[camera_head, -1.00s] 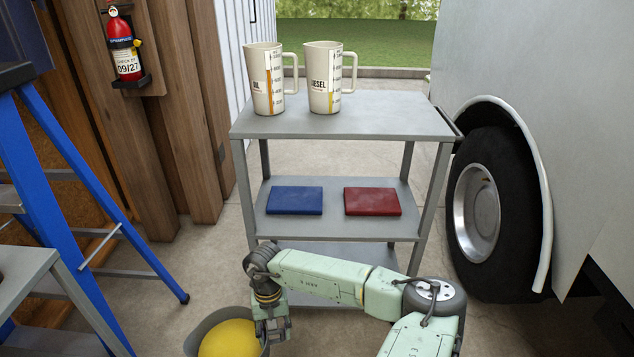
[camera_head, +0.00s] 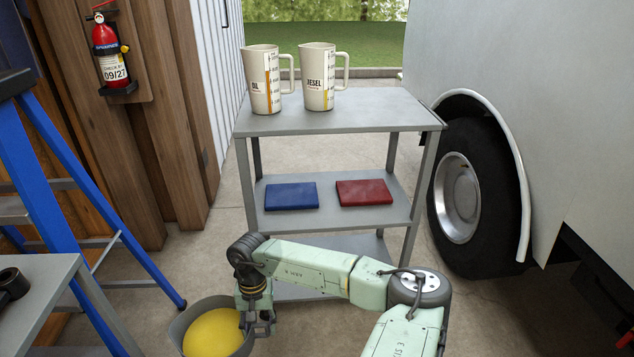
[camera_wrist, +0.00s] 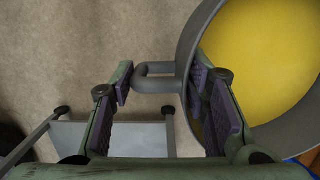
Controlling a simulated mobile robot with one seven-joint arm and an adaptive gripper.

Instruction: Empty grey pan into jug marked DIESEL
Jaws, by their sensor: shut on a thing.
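My gripper (camera_head: 262,326) is shut on the grey pan (camera_head: 176,332), at the pan's right side and below the cart's top. The pan holds yellow liquid (camera_head: 213,333) and looks about level. In the wrist view, the pan's grey wall (camera_wrist: 188,45) and loop handle (camera_wrist: 155,69) show at my gripper's fingers (camera_wrist: 165,100); the exact contact is unclear. The jug marked DIESEL (camera_head: 316,88) stands upright on the cart's top, its first letter hard to see and its handle to the right. My gripper and the pan are in front of and below it.
A similar cream jug (camera_head: 261,92), its label seeming to read OIL, stands left of the DIESEL jug. The grey cart (camera_head: 380,112) carries a blue box (camera_head: 291,196) and a red box (camera_head: 364,192) below. A blue ladder (camera_head: 95,210) and grey table (camera_head: 62,290) flank the left; a vehicle wheel (camera_head: 465,195) is right.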

